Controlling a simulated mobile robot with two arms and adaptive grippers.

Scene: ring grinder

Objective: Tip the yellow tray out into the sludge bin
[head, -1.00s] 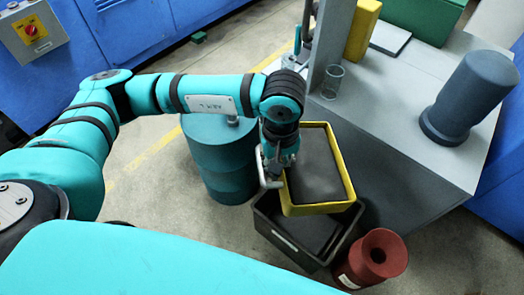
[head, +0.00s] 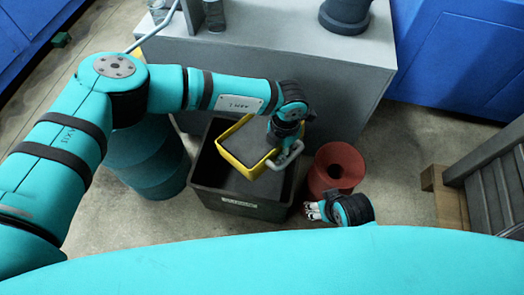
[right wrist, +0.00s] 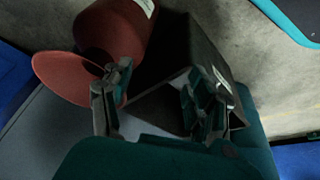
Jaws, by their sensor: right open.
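The yellow tray (head: 232,157), filled with dark grey material, is held over the black sludge bin (head: 240,207) in the head view. My left gripper (head: 284,148) is shut on the tray's grey handle (head: 288,160) at its right side; the fingertips are partly hidden. I cannot tell how far the tray is tilted. The bin stands on the floor with a pale label on its near side. My right gripper (head: 313,211) is open and empty, low beside the red flared container. In the right wrist view its two fingers (right wrist: 160,98) are apart, with the dark bin (right wrist: 203,55) beyond.
The red container (head: 335,168) stands right of the bin and shows in the right wrist view (right wrist: 105,35). A teal drum (head: 147,165) stands to the left. A grey bench (head: 270,45) is behind. A wooden block (head: 440,195) and grey slatted structure are at right. Floor between is clear.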

